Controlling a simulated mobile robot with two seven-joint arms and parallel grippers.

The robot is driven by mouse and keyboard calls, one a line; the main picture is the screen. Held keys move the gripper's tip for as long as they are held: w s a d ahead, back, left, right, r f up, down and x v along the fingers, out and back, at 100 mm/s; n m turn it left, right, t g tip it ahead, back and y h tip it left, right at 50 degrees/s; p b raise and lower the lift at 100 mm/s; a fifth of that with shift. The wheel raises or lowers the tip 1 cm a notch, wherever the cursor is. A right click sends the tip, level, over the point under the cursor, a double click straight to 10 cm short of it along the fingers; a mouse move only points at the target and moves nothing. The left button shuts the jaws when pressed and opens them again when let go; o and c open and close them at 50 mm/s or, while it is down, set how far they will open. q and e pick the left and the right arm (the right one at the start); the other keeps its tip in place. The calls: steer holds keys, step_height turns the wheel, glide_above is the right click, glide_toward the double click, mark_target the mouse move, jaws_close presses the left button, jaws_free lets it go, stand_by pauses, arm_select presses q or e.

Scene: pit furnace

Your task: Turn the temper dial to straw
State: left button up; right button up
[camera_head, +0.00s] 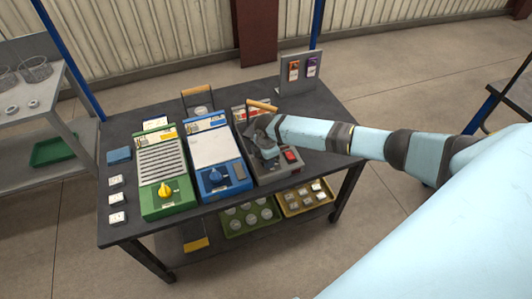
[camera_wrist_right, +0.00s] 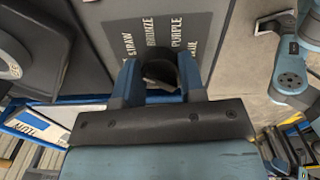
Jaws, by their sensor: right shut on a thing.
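The temper dial (camera_wrist_right: 158,70) is a dark round knob on a grey panel in the right wrist view. Rotated labels reading STRAW (camera_wrist_right: 127,46), BRONZE, PURPLE and a partly hidden last word fan out beside it. My right gripper (camera_wrist_right: 160,82) is shut on the dial, with a blue finger on each side. The dial's pointer is hidden, so its setting cannot be told. In the head view my right gripper (camera_head: 262,140) reaches over the grey rightmost machine (camera_head: 276,172) and hides its dial. My left gripper is in neither view.
The dark table (camera_head: 130,228) also bears a green machine (camera_head: 150,209) with a yellow knob and a blue machine (camera_head: 235,189) with a blue knob. A red switch (camera_head: 290,156) sits right of my gripper. Small white-topped blocks (camera_head: 116,198) line the left edge.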

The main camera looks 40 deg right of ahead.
stand_by(0.4)
steer(key=o, duration=0.9)
steer(key=shift+o, duration=0.2)
step_height(320, 180, up, 14)
steer(key=shift+f, duration=0.1)
